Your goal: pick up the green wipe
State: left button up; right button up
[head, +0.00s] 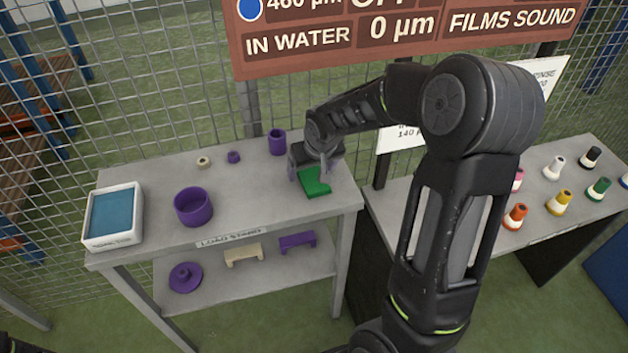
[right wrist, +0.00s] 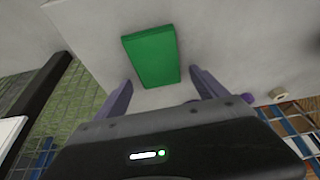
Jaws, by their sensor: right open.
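The green wipe (head: 314,183) lies flat on the right end of the grey table top (head: 258,204). My right gripper (head: 309,172) is over the wipe, its fingers on either side of it in the head view. In the right wrist view the green wipe (right wrist: 150,55) lies beyond the fingertips, lined up with the gap between them. My right gripper (right wrist: 160,85) is open and empty there. I cannot tell how high the fingertips are above the table. My left gripper does not show.
A purple cup (head: 277,142) is behind the gripper. A wire fence (head: 180,80) backs the table. Coloured bottles (head: 558,203) stand on the right bench.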

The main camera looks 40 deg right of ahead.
aim_at(312, 175)
jog(key=shift+f, duration=0.1)
jog(key=c, duration=1.4)
jog(key=shift+s+a+r, duration=0.1)
jog(key=shift+s+r, duration=0.05)
jog(key=shift+r, duration=0.35)
notch_tip(312, 175, up, 6)
jog(key=shift+s+r+b, duration=0.1)
jog(key=shift+r+b, duration=0.15)
jog(key=shift+b, duration=0.1)
jog(key=s+a+b, duration=0.1)
jog(key=s+a, duration=0.1)
jog(key=s, duration=0.4)
jog(key=s+a+b, duration=0.1)
jog(key=s+a, duration=0.1)
jog(key=s, duration=0.4)
jog(key=s+a, duration=0.2)
jog(key=s, duration=0.4)
jog(key=shift+s+a+f+b, duration=0.15)
jog(key=shift+s+a+b, duration=0.1)
jog(key=shift+b, duration=0.15)
